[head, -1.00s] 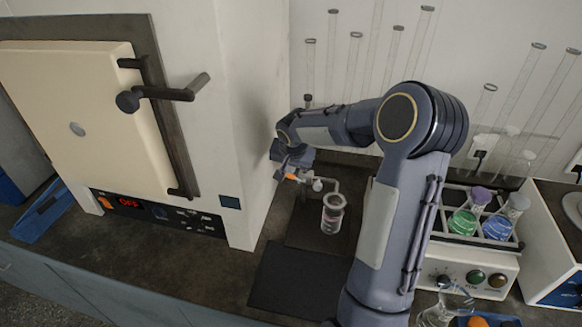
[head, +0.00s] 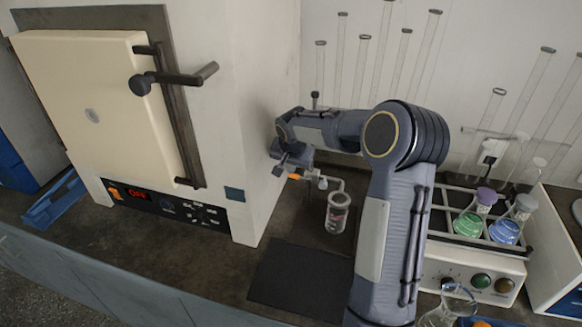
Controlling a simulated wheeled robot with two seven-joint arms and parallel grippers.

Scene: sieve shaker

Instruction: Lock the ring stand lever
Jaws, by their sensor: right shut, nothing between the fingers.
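The ring stand stands at the back, and the top of its thin rod (head: 315,99) shows behind my right arm. A small orange lever (head: 296,177) shows on the stand, left of the beaker. My right gripper (head: 284,169) is shut and empty, close beside the orange lever. I cannot tell whether it touches the lever. My right wrist and forearm hide much of the rod and clamp. My left gripper is not in view.
A large furnace (head: 80,110) with a protruding handle stands close at the left. A shaker (head: 470,265) with green and blue flasks is at the right. A dark mat (head: 300,278) lies in front, clear. A glass flask (head: 455,300) stands at the front right.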

